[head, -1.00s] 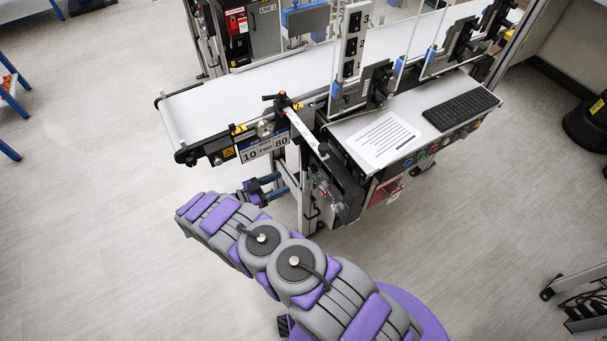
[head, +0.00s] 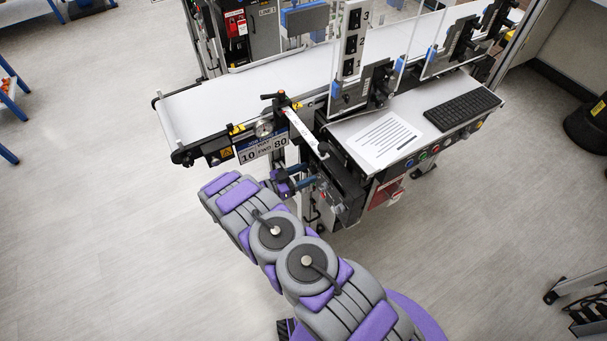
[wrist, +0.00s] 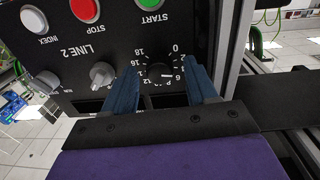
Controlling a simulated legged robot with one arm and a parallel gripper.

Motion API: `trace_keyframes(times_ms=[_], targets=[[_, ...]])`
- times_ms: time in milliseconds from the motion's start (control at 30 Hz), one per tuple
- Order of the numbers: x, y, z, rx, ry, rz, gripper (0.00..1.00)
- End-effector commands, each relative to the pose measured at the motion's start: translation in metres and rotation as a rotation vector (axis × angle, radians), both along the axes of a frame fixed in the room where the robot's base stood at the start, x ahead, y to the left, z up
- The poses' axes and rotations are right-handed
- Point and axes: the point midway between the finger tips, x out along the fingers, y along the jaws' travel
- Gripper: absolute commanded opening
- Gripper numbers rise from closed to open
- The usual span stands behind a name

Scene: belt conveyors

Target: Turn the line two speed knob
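The line two control panel (wrist: 60,52) fills the wrist view, with its lettering upside down and a LINE 2 label. The speed knob is a black knob (wrist: 159,72) with a white numbered dial around it. My gripper (wrist: 161,67) is open, with one blue finger on each side of the knob in the picture. I cannot tell whether the fingers touch it or how far they are from the panel. In the head view my gripper (head: 298,184) is beside the front end of the conveyor, and the knob is not clearly visible there.
On the panel are a green START button (wrist: 149,4), a red button (wrist: 85,8), a white INDEX button (wrist: 33,19) and a grey selector (wrist: 102,74). The conveyor (head: 200,103) and a keyboard shelf (head: 345,128) stand close to my arm.

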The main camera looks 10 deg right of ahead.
Motion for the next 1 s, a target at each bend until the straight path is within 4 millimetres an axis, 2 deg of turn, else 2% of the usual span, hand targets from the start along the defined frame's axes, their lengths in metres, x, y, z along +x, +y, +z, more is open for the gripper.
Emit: trace_keyframes(times_ms=[67, 567, 1000], targets=[[0.0000, 0.0001, 0.0000, 0.000, 0.000, 0.000, 0.49], [0.0006, 0.0003, 0.0001, 0.000, -0.001, 0.001, 0.02], [0.0019, 0.0011, 0.0002, 0.031, -0.094, 0.003, 0.02]])
